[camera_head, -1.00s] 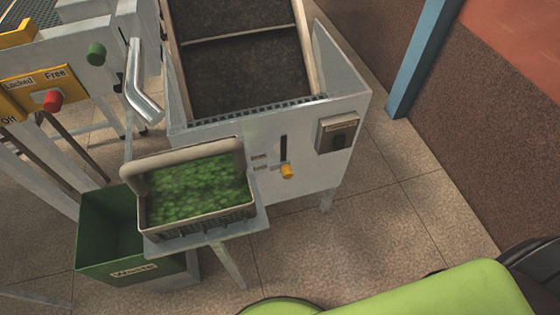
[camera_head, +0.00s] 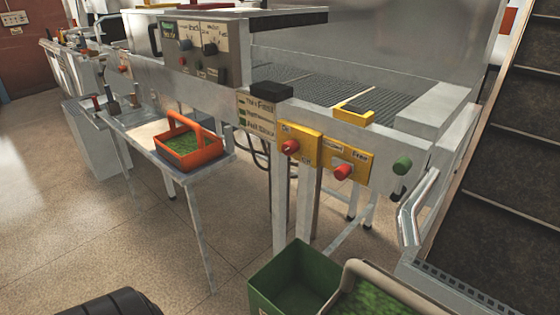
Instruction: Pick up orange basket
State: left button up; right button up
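The orange basket (camera_head: 203,158) has an upright arched handle and holds green material. It stands on a grey side table (camera_head: 215,176) left of the middle in the head view, near the table's front end. Neither of my grippers shows in this view, so I cannot see how they stand relative to the basket.
A green waste bin (camera_head: 292,281) and a beige basket (camera_head: 357,271) of green pieces are at the bottom. A machine with a yellow switch panel (camera_head: 299,144) stands right of the side table. Open floor (camera_head: 110,225) lies in front of the table.

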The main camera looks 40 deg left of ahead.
aim_at(189, 146)
jog(key=u, duration=2.05)
